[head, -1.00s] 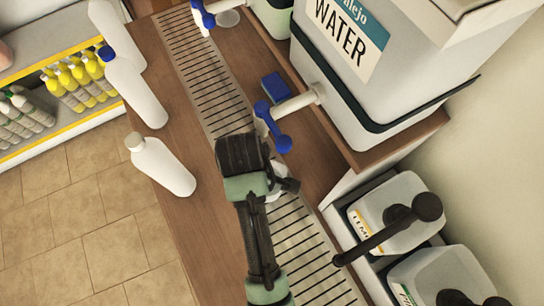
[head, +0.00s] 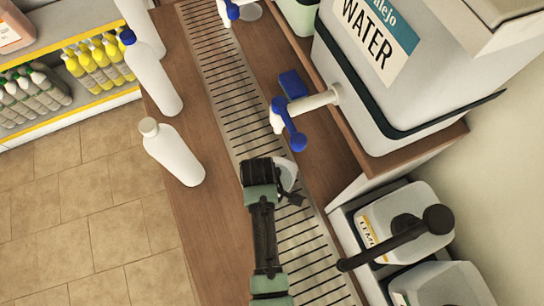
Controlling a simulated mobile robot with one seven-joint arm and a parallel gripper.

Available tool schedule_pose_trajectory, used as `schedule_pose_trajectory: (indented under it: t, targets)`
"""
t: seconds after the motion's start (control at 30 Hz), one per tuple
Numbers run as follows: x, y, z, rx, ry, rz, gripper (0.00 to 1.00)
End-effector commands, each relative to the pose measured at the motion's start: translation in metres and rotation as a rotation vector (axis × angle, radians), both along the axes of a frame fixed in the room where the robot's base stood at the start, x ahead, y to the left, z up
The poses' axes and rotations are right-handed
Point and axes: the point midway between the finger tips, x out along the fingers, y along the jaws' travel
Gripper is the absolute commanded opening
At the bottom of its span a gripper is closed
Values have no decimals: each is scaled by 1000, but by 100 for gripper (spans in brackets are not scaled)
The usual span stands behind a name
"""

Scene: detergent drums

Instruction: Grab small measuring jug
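A small whitish vessel (head: 287,174), which looks like the measuring jug, is at the drain grate just below and in front of the near blue-handled tap. Only its right part shows; my gripper hides the rest. My gripper (head: 268,163) is over the grate, right at the vessel's left side. It is seen from above and behind, so its fingertips are hidden. I cannot tell whether it touches the vessel or is open or shut.
The tap (head: 290,123) juts from the large water drum (head: 400,70). A blue block (head: 292,84) lies behind it. White bottles (head: 174,153) stand along the counter's left edge. Dark-pumped containers (head: 408,215) are at right. The metal grate (head: 225,80) runs along the counter.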

Motion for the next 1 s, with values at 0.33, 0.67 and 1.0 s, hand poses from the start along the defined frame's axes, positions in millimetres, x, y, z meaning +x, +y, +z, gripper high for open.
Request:
schedule_pose_trajectory:
  t: [0.33, 0.67, 1.0]
  targets:
    - [0, -1, -5, 0, 0, 0, 31]
    - [0, 0, -5, 0, 0, 0, 0]
    - [0, 0, -5, 1, 1, 0, 0]
